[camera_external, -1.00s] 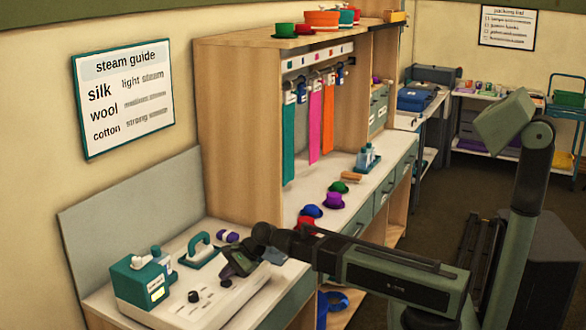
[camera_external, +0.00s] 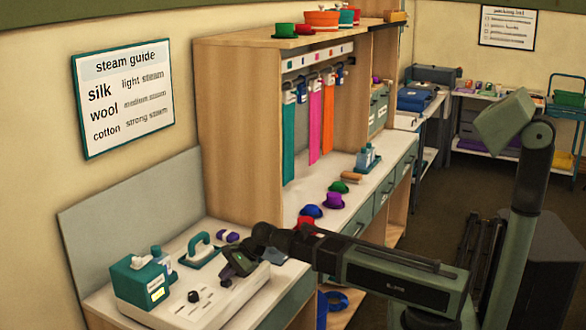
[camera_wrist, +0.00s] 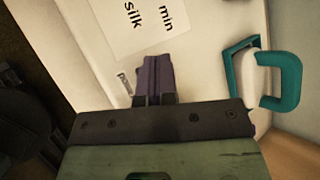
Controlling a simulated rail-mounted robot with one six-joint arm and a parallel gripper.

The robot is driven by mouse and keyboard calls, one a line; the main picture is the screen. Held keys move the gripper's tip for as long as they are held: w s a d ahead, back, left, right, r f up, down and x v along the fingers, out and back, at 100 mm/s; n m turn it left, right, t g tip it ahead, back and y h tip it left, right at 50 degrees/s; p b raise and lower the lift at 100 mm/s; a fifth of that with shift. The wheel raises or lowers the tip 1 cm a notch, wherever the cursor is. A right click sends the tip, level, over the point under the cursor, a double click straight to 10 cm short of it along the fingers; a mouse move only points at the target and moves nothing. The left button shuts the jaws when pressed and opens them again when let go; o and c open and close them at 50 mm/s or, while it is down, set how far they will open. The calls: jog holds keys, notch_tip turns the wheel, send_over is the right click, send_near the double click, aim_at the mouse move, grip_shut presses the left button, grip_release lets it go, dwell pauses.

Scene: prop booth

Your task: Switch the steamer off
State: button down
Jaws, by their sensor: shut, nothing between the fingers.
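The steamer stands on the bench at the lower left: a teal tank (camera_external: 140,283) with a lit yellow panel and a long off-white base (camera_external: 172,309). A dark knob (camera_external: 193,296) sits on the base. My gripper (camera_external: 226,282) is shut and empty, low over the right part of the base, to the right of the knob. In the wrist view, my closed fingers (camera_wrist: 157,62) lie against the white base, beside a label (camera_wrist: 145,22) reading "silk" and "min". A small dark-lettered mark (camera_wrist: 124,83) is partly hidden by the fingers. I cannot tell whether they touch a switch.
A teal-handled iron (camera_external: 201,250) stands behind the gripper; its handle shows in the wrist view (camera_wrist: 285,80). A small purple item (camera_external: 228,236) lies near it. Several coloured hats, including a purple one (camera_external: 334,201), line the counter to the right. A grey backboard (camera_external: 130,215) closes the rear.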

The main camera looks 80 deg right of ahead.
aim_at(227, 281)
jog(key=shift+f, duration=0.1)
dwell(0.4)
jog(key=shift+f+b, duration=0.4)
jog(key=shift+b, duration=0.1)
jog(key=shift+r+p, duration=0.4)
jog(key=shift+p, duration=0.05)
notch_tip(227, 281, up, 6)
jog(key=p, duration=0.6)
jog(key=shift+r, duration=0.2)
jog(key=shift+f, duration=0.15)
